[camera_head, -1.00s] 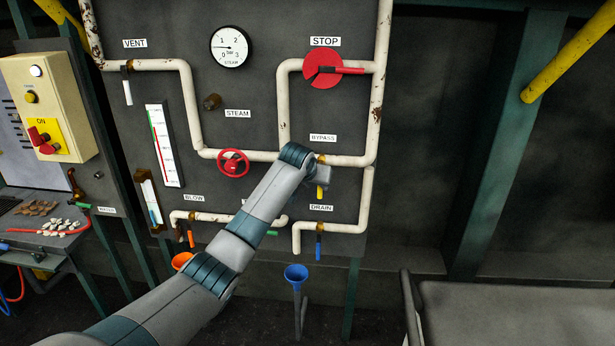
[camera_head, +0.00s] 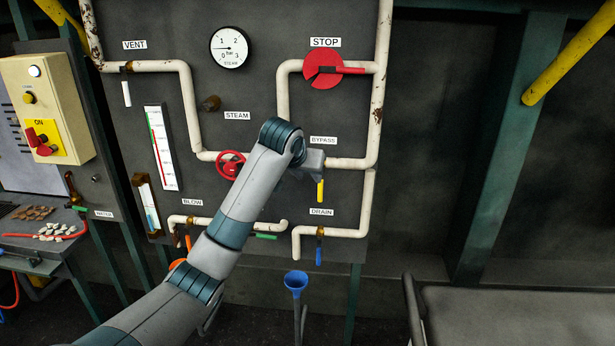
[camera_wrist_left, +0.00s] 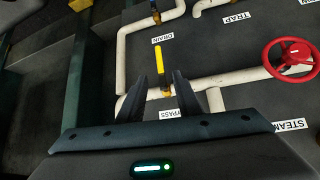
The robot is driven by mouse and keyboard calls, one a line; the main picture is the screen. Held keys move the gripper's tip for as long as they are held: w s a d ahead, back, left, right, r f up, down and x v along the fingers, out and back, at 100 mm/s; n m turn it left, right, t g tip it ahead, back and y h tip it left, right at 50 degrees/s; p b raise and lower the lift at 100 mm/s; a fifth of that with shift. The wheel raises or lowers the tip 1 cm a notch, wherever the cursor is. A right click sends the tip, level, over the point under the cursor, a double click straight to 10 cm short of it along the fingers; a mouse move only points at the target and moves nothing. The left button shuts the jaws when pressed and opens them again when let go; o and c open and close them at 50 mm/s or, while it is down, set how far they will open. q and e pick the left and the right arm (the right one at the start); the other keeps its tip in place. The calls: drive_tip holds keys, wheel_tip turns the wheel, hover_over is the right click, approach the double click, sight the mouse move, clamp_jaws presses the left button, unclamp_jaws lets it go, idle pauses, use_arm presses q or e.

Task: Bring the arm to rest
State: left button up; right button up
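My left arm reaches up from the lower left in the head view. Its gripper (camera_head: 313,160) is in front of the bypass pipe, just above the yellow bypass handle (camera_head: 320,190), which hangs down. In the left wrist view the dark fingers (camera_wrist_left: 162,92) stand apart, and the yellow handle (camera_wrist_left: 159,62) shows beyond the gap between them, apparently not gripped. The gripper hides the bypass valve body in the head view. My right gripper is in neither view.
The panel carries a red wheel (camera_head: 230,165), a gauge (camera_head: 229,47), a red STOP disc (camera_head: 322,70), and a blue drain handle (camera_head: 319,248). A blue funnel (camera_head: 296,283) stands below. A dark grey surface (camera_head: 520,310) is at lower right. The area right of the panel is open.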

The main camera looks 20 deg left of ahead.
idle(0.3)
